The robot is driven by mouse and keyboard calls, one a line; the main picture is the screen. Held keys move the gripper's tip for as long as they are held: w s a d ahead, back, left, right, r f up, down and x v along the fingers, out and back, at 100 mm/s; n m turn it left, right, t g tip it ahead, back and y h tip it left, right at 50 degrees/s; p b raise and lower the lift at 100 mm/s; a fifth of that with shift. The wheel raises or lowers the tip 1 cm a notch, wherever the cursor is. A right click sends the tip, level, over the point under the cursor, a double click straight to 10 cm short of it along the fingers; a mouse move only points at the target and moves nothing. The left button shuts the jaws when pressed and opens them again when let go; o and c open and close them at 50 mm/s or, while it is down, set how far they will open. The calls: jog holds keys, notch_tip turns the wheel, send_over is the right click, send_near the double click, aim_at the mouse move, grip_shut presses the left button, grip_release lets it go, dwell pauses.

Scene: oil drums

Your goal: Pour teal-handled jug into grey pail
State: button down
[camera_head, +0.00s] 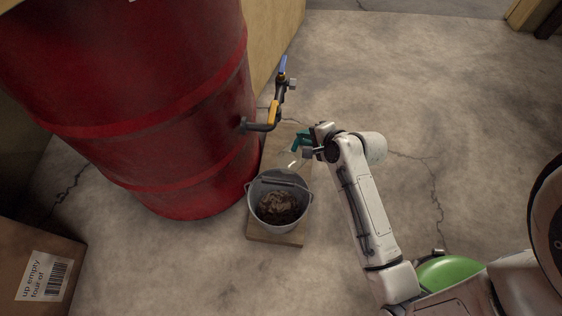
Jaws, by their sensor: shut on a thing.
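The teal-handled jug shows its teal handle (300,140) at my gripper (308,148), which is shut on it. The jug's clear body (290,159) is hard to make out; it appears to lie just above the back rim of the pail, and I cannot tell its exact tilt or what it holds. The grey pail (258,195) stands upright on a wooden board below and to the left of my gripper. Brownish, lumpy matter lies inside the pail. My wrist hides part of the jug.
A large red drum (150,110) stands close left of the pail. Its tap (272,113), with yellow and blue parts, juts out behind the jug. The wooden board (275,237) lies under the pail. A cardboard box (35,265) is at lower left.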

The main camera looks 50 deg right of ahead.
jog(key=shift+d+r+m+y+p, duration=0.1)
jog(key=shift+d+m+y+p, duration=0.25)
jog(key=shift+d+p, duration=0.3)
jog(key=shift+w+d+f+m+y+p, duration=0.1)
jog(key=shift+d+f+m+y+p, duration=0.25)
jog(key=shift+d+f+y+p, duration=0.5)
jog(key=d+f+m+y+b, duration=0.5)
jog(key=d+f+y+b, duration=0.1)
jog(key=d+f+b, duration=0.4)
jog(key=shift+w+d+f+t+y, duration=0.3)
jog(key=shift+w+d+f+y, duration=0.1)
jog(key=shift+d+f, duration=0.55)
jog(key=shift+f, duration=0.15)
